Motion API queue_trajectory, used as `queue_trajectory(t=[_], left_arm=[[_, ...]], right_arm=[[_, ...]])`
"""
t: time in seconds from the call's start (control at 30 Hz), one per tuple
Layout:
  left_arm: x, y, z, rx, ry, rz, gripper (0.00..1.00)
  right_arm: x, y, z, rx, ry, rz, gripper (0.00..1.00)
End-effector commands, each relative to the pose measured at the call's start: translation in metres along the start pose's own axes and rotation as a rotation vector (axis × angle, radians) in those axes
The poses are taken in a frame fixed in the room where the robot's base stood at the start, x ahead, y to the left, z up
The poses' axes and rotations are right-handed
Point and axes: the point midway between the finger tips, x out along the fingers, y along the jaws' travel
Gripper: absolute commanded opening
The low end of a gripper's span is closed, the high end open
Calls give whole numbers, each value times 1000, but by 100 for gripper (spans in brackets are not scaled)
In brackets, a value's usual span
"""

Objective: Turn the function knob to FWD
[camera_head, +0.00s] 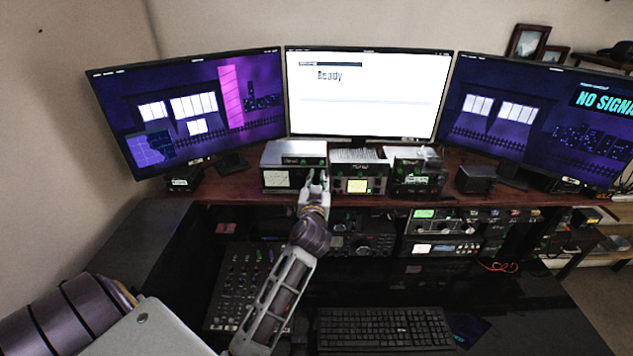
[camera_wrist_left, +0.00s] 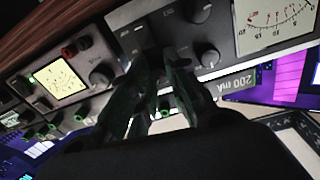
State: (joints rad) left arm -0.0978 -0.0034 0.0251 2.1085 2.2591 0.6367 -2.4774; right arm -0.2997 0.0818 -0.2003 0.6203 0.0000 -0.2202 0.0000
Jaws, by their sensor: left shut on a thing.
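The tuner (camera_head: 291,180) is a silver-grey box with a white meter, on the desk shelf below the middle monitor's left side. My left gripper (camera_head: 315,182) reaches its front panel, right of the meter. In the left wrist view the tuner panel (camera_wrist_left: 228,58) appears turned over, with a white meter (camera_wrist_left: 275,22) and dark knobs. My left gripper (camera_wrist_left: 160,65) has its dark fingers close together at the panel, shut on a knob that they hide. Two free knobs show beside the fingers, one upper (camera_wrist_left: 196,10) and one lower (camera_wrist_left: 210,57). I cannot read FWD or any pointer. My right gripper is not visible.
A second box with a lit yellow meter (camera_head: 357,186) stands close right of the tuner, and a black unit (camera_head: 417,180) beyond it. Three monitors stand behind, including the white one (camera_head: 366,95). A mixer (camera_head: 238,290) and keyboard (camera_head: 383,328) lie below.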

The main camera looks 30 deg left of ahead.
Motion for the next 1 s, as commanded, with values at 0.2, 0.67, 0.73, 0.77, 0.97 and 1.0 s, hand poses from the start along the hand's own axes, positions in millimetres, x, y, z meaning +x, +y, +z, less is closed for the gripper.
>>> queue_trajectory(t=[0.2,0.67,0.73,0.77,0.97,1.0], left_arm=[[0,0,0,-8,1,0,0],[0,0,0,-116,7,-1,0],[0,-1,0,-123,7,-1,0],[0,-1,0,-124,7,-1,0],[0,-1,0,-124,7,-1,0],[0,-1,0,-124,7,-1,0]], right_arm=[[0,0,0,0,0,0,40],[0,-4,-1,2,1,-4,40],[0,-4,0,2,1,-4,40],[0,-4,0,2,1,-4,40],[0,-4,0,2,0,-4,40],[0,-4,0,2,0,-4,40]])
